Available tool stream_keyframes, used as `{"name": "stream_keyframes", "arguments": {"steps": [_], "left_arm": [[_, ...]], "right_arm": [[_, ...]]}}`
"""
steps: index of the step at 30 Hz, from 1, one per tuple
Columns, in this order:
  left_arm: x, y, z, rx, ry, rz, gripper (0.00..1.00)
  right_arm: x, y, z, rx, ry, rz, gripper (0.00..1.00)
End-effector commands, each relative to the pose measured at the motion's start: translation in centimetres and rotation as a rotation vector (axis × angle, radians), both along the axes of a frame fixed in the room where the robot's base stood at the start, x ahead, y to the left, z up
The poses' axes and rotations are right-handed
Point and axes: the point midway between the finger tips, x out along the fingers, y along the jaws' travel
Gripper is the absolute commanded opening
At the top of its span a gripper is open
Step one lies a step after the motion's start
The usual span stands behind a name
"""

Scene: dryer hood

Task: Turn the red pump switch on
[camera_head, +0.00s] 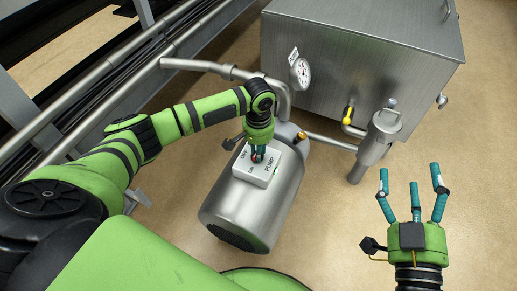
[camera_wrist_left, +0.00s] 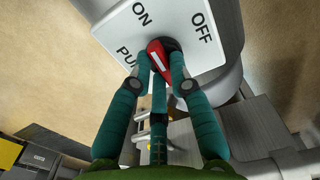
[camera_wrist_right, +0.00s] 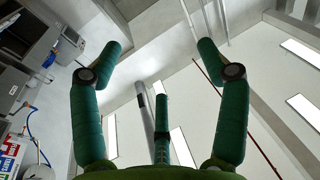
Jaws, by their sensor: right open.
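The red pump switch (camera_wrist_left: 157,48) is a knob with a white mark on a white plate (camera_wrist_left: 213,62) labelled ON, OFF and PUMP. The plate sits on top of a steel cylindrical pump (camera_head: 237,215). My left gripper (camera_wrist_left: 160,62) has its two side fingers pressed in on either side of the red knob, with the third finger below. In the head view my left gripper (camera_head: 257,150) comes down on the plate and hides most of the knob. My right gripper (camera_head: 413,180) is open and empty, with its fingers spread, right of the pump.
A large steel tank (camera_head: 365,60) with a round gauge (camera_head: 301,72) stands behind the pump. Pipes and a yellow-handled valve (camera_head: 348,115) join them. Steel rails (camera_head: 75,115) run along the left. The floor (camera_head: 325,220) between the pump and my right gripper is clear.

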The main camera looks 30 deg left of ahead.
Motion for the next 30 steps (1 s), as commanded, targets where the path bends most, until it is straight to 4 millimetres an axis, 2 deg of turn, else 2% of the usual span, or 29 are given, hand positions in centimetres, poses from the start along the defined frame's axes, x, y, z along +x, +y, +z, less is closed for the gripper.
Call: {"name": "stream_keyframes", "arguments": {"steps": [7, 13, 19, 26, 30], "left_arm": [[0.0, 0.0, 0.1, 0.0, 0.0, 0.003, 0.0], [0.2, 0.0, 0.4, -0.002, -0.003, 0.015, 0.0], [0.4, -0.1, 0.5, -0.005, -0.007, 0.026, 0.0], [0.6, -0.1, 0.6, -0.006, -0.011, 0.041, 0.0], [0.7, 0.0, 0.6, -0.005, -0.014, 0.049, 0.0]], "right_arm": [[0.1, -0.1, -0.1, -0.004, 0.017, -0.002, 0.75], [0.7, -1.1, -5.8, -0.065, 0.251, -0.035, 0.75], [-0.1, -2.6, -11.5, -0.126, 0.495, -0.068, 0.75], [-2.8, -4.6, -17.5, -0.187, 0.783, -0.105, 0.75], [-5.2, -5.9, -20.7, -0.223, 0.958, -0.125, 0.75]]}}
